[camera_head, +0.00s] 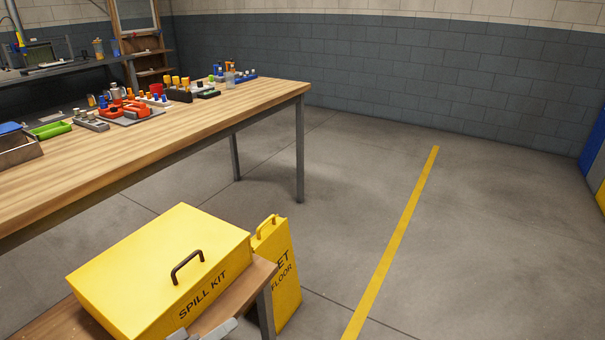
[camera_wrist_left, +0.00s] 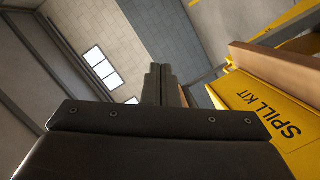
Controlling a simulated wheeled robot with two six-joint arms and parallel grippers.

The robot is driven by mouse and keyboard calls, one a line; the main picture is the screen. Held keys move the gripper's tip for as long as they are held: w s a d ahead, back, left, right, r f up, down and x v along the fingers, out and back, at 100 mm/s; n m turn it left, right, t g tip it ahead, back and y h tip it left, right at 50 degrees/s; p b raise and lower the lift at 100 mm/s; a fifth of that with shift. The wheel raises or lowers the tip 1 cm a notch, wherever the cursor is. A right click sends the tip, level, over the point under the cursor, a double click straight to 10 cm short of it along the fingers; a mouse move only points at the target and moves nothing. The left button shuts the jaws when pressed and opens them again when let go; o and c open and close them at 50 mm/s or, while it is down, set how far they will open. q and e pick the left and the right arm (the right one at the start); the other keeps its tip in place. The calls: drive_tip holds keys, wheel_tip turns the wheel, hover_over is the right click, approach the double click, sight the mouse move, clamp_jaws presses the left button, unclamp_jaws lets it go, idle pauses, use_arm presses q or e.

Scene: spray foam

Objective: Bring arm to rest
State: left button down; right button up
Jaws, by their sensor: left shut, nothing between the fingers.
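My left gripper (camera_head: 205,332) barely shows at the bottom edge of the head view, in front of the yellow spill kit box. In the left wrist view my left gripper (camera_wrist_left: 161,86) has its dark fingers together, with nothing between them. The closed spill kit box (camera_head: 160,268) has a dark handle on its lid and sits on a small wooden-topped stand (camera_head: 262,272). The box also shows in the left wrist view (camera_wrist_left: 250,92), tilted at the right. Most of my left arm is out of the head view. My right gripper is not in view.
A yellow wet floor sign (camera_head: 288,285) stands right of the stand. A long wooden workbench (camera_head: 200,120) behind carries bottles, trays and bins. A yellow line (camera_head: 392,240) crosses the floor. The floor to the right is clear up to the block wall (camera_head: 400,70).

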use_arm(q)
drive_tip(key=s+a+f+g+y, duration=0.2)
drive_tip(key=s+a+f, duration=0.1)
drive_tip(key=f, duration=0.7)
drive_tip(key=s+a+f+g+y, duration=0.2)
drive_tip(key=s+f+y, duration=0.1)
drive_tip(key=f, duration=0.6)
drive_tip(key=s+a+f+g+y, duration=0.2)
drive_tip(key=s+a+f, duration=0.15)
drive_tip(key=f, duration=0.65)
drive_tip(key=s+a+f+m+g+y+p, duration=0.1)
drive_tip(key=s+a+f+g+y, duration=0.15)
drive_tip(key=s+f, duration=0.55)
drive_tip(key=s+a+f+m+g+y, duration=0.1)
drive_tip(key=s+a+f+g+y, duration=0.3)
drive_tip(key=s, duration=0.8)
drive_tip(key=s+r+t+h+p, duration=0.1)
drive_tip(key=s+r+p, duration=0.2)
drive_tip(key=s+p, duration=0.4)
drive_tip(key=shift+s+a+r+h+p, duration=0.2)
drive_tip(key=shift+s+r+h+p, duration=0.15)
drive_tip(key=shift+p, duration=3.2)
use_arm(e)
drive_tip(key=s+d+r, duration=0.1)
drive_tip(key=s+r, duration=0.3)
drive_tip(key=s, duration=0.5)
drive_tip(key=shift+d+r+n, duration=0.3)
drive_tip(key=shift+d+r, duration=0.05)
